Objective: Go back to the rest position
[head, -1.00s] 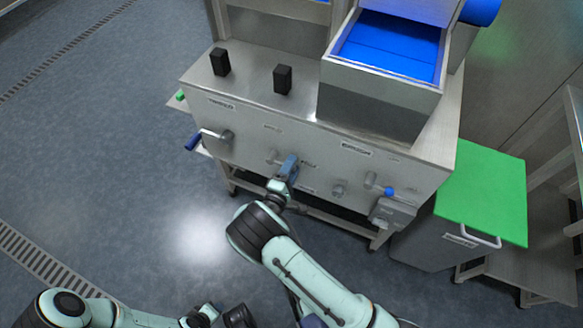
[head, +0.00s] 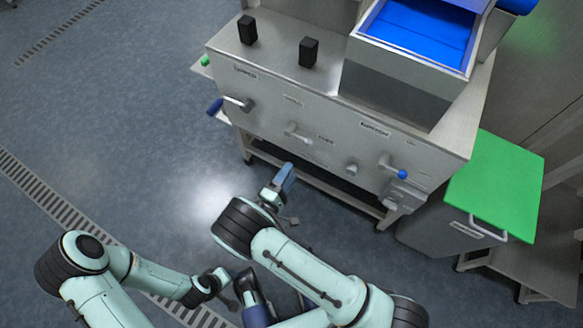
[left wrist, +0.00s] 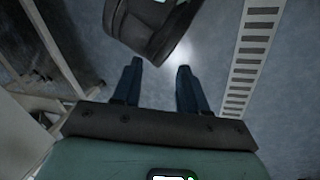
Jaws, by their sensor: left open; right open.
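My right gripper (head: 283,178) shows its blue fingers in the head view, over the floor just in front of the steel machine (head: 330,150). It is open, with nothing seen between its fingers, and apart from the machine's handles. My left gripper (left wrist: 158,85) shows in the left wrist view with its two blue fingers spread and only floor between them. In the head view my left arm comes in at the lower left, bent low over the floor. Its fingers are hard to make out there.
The machine's front carries a blue-ended lever (head: 228,104), a middle handle (head: 298,134) and a blue-knobbed lever (head: 395,169). A green-lidded bin (head: 495,180) stands at its right. A floor drain (head: 50,207) runs at lower left. The floor left of the machine is clear.

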